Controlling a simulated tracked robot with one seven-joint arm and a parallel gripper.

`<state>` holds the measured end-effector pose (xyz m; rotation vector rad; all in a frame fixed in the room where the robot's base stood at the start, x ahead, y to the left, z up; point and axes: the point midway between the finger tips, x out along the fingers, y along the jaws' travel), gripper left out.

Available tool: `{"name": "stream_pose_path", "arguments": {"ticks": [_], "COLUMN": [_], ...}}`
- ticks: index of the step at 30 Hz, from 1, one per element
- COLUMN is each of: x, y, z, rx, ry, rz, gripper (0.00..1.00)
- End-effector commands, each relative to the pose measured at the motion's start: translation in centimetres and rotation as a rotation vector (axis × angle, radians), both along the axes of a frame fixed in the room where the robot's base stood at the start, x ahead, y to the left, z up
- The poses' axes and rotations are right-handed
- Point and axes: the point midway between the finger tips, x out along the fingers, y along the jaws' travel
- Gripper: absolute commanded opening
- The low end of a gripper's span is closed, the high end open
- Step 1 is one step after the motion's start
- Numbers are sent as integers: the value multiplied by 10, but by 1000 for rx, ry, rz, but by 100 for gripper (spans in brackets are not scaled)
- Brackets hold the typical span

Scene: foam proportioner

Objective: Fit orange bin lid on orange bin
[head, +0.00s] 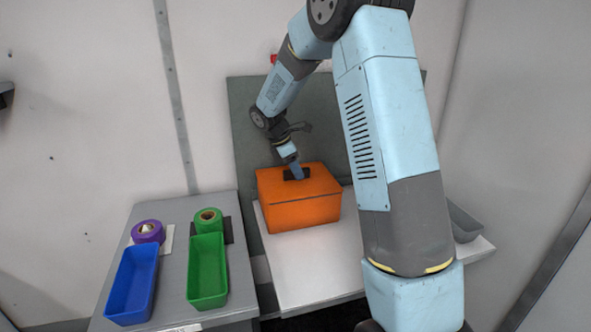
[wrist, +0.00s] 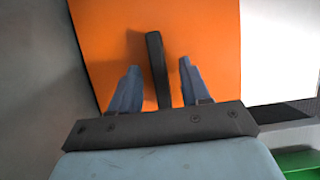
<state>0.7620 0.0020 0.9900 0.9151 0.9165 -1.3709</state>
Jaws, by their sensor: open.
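The orange bin (head: 303,212) stands on the white surface in the middle of the head view. The orange lid (head: 321,177) lies on top of it and looks seated, though the far edges are hard to check. The lid also fills much of the wrist view (wrist: 205,40), with a dark bar handle (wrist: 156,65) standing up from it. My gripper (wrist: 157,80) is open, with one blue finger on each side of the handle and a gap to both. In the head view my gripper (head: 297,173) is at the lid's top, partly hiding the handle.
On the grey table at left are a blue bin (head: 131,285), a green bin (head: 207,271), a purple roll (head: 147,231) and a green roll (head: 208,220). A grey tray (head: 464,222) sits at right behind my arm. A dark grey panel (head: 250,130) rises behind the orange bin.

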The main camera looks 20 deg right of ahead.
Motion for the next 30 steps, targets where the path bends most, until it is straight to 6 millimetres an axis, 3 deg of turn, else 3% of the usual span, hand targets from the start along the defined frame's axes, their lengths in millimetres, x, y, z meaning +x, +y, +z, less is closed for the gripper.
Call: {"name": "stream_pose_path", "arguments": {"ticks": [5, 21, 30], "x": [0, 1, -5], "y": [1, 38, 44], "z": [15, 105, 127], "rx": [0, 0, 5], "ry": [-1, -2, -14], "rz": [-1, 0, -18], "gripper": [46, 46, 46]}}
